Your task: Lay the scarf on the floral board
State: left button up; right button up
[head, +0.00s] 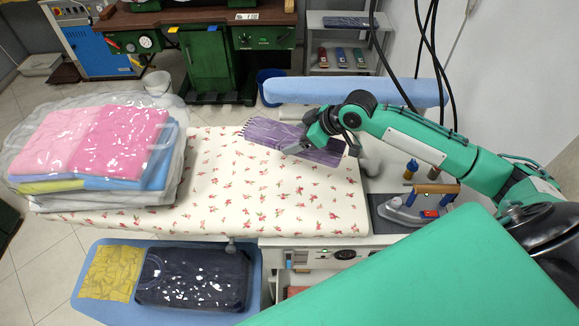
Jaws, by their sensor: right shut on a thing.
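The scarf (270,132) is purple with stripes and a fringed left end. It is at the far right part of the floral board (250,195), which is white with small red flowers. My right gripper (302,146) is shut on the scarf near its right half. The gripper and wrist hide part of the scarf. I cannot tell whether the scarf touches the board or is held a little above it. My left gripper is not in view.
A plastic-wrapped stack of folded clothes (95,145) covers the board's left end. An iron (408,208) stands on a dark rest at right. A narrow blue board (350,91) runs behind. A blue lower shelf (100,308) holds yellow and dark packs. The board's middle is clear.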

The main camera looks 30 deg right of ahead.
jog(key=p, duration=0.3)
send_near(289, 175)
jog(key=x, duration=0.5)
jog(key=shift+w+a, duration=0.25)
jog(key=shift+w, duration=0.1)
jog(key=shift+f, duration=0.15)
jog(key=shift+f, duration=0.25)
jog(key=o, duration=1)
jog(key=shift+r, duration=0.1)
